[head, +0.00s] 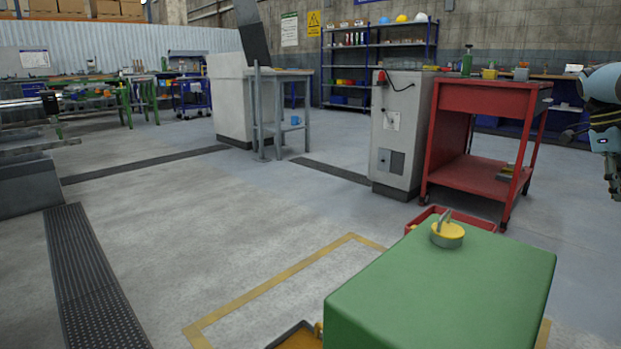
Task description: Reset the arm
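One of my arms, the right one, shows at the right edge of the head view. Its pale blue and dark links hang down at the picture's border. My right gripper (613,178) is a dark shape cut off by the edge, in front of the floor beside the red cart. Its fingers are too small and too cropped to tell open from shut. I see nothing held in the visible part. My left arm and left gripper are not in view.
A green block (440,295) with a yellow round piece (447,234) on top fills the lower right. Behind it stand a red cart (470,180) and a grey cabinet (398,135). A grey table (280,75) stands farther back. The concrete floor (200,210) at centre left is clear.

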